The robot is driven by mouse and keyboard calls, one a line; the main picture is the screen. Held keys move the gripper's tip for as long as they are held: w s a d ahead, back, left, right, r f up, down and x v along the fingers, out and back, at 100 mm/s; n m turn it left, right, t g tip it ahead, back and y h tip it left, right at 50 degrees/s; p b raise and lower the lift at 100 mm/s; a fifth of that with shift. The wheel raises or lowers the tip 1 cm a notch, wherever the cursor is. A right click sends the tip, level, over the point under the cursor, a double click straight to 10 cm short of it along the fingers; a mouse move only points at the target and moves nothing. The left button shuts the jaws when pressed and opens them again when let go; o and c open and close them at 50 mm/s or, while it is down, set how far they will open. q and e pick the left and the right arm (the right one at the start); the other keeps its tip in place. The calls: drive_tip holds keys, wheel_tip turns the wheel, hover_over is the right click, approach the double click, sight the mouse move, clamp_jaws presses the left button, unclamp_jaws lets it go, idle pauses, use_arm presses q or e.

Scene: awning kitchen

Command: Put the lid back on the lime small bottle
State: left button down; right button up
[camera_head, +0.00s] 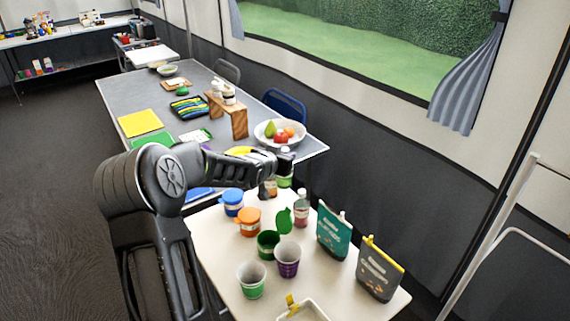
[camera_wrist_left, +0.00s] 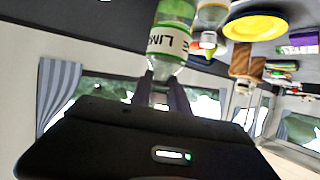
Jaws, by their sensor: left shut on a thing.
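The lime small bottle (camera_wrist_left: 170,40) is pale green with a white label reading "LIME" in the left wrist view, where up and down look reversed. In the head view the bottle (camera_head: 285,181) shows just below my left gripper (camera_head: 286,158), near the white table's far end. The left fingers (camera_wrist_left: 160,92) are shut at the bottle's top end, around its lid. The lid is mostly hidden between the fingers, so I cannot tell how it sits on the neck. My right gripper is not in view.
An amber bottle (camera_head: 269,188) stands close beside it. A pink bottle (camera_head: 301,211), an orange-lidded jar (camera_head: 248,222), a blue-lidded jar (camera_head: 232,203), cups and two pouches crowd the white table (camera_head: 213,243). A fruit bowl (camera_head: 266,136) sits on the grey table behind.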

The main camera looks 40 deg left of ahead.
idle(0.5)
use_arm(q)
drive_tip(key=c, duration=1.9)
unclamp_jaws()
clamp_jaws()
